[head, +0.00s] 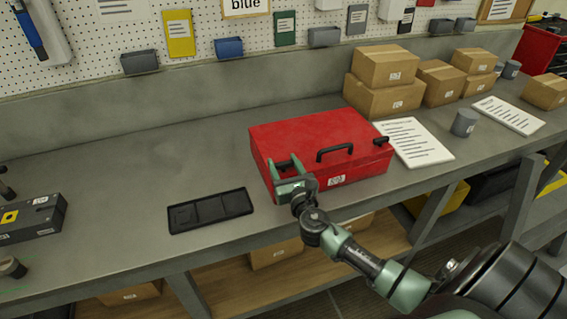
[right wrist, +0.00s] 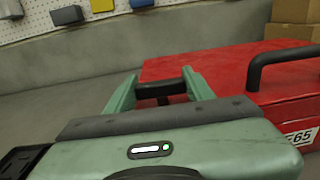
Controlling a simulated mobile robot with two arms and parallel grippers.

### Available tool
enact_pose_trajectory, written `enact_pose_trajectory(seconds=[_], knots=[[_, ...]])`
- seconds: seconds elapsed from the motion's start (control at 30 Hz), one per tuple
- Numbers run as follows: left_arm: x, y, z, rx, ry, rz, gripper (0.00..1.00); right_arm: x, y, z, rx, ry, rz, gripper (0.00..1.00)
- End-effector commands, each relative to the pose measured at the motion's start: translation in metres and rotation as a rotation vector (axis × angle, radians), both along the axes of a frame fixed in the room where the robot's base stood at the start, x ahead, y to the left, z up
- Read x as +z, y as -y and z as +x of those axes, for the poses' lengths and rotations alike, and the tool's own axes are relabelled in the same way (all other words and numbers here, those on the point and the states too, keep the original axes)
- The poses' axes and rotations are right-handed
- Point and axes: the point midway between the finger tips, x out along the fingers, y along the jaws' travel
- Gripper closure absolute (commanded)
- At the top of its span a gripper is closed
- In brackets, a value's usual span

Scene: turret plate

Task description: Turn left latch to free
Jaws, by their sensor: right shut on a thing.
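A red case (head: 290,135) lies closed on the grey workbench, with a black handle (head: 335,150) on its front top edge and a black right latch (head: 380,140). My right gripper (head: 285,163) is at the front left of the case. In the right wrist view my right gripper (right wrist: 160,88) is shut on the black left latch (right wrist: 162,90), which shows between its fingers. The latch's base and exact angle are hidden behind the gripper. In the head view the left latch is mostly hidden. My left gripper is not in view.
A black tray (head: 210,210) lies left of the case. White papers (head: 412,142), a grey cup (head: 464,123) and cardboard boxes (head: 385,68) are to its right. A black box (head: 30,220) is at the far left. The bench behind the tray is clear.

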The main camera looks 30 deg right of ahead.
Motion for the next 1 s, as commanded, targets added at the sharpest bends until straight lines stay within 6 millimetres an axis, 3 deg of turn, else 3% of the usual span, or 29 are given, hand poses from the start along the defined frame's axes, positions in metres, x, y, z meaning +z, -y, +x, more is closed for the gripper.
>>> enact_pose_trajectory(seconds=[0.47, 1.0], knots=[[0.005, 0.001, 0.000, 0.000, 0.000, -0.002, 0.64, -0.001, -0.003, 0.001, -0.343, 0.001, 0.008, 0.88], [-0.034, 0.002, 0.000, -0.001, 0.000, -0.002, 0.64, -0.005, -0.002, 0.002, -0.856, 0.001, 0.004, 0.88]])
